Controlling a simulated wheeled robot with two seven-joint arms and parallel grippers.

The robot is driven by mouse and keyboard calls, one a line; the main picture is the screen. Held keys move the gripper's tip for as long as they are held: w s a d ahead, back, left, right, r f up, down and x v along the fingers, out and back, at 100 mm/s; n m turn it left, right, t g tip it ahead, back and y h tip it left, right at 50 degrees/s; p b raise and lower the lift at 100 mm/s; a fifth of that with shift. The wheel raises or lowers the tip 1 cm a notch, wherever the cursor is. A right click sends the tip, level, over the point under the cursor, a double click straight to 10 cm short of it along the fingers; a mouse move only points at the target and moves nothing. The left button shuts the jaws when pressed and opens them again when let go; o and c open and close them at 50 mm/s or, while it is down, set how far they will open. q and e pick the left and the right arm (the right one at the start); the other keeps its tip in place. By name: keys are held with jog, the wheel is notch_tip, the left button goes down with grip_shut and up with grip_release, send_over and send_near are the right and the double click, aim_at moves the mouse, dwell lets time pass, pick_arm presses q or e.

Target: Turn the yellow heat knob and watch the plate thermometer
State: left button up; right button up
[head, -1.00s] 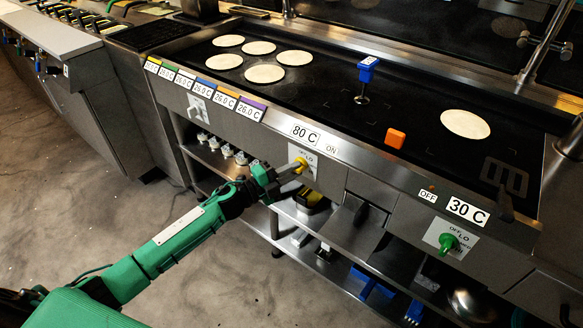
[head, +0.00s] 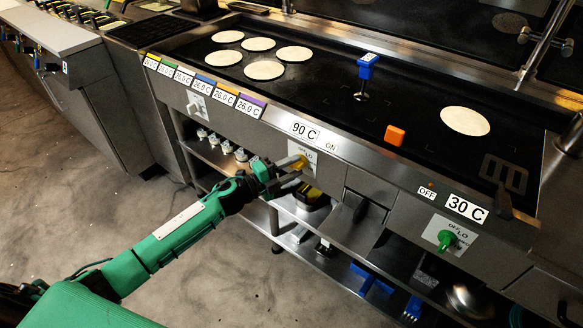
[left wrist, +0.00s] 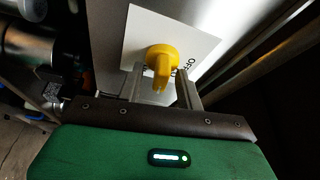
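The yellow heat knob (head: 301,161) sits on a white label plate on the griddle's front panel. My left gripper (head: 296,171) is in front of it. In the left wrist view the yellow knob (left wrist: 162,62) has its grip pointing down between my two fingertips (left wrist: 160,82). The fingers are spread, with a gap on each side of the grip. The plate thermometer (head: 305,132) above the knob reads 90 C, with ON beside it. My right gripper is not in view.
A green knob (head: 447,240) sits at the right under a 30 C display (head: 466,209) marked OFF. A shelf with items runs below the panel.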

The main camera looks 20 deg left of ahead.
pick_arm(q)
jog(key=shift+s+a, duration=0.1)
jog(key=shift+s, duration=0.05)
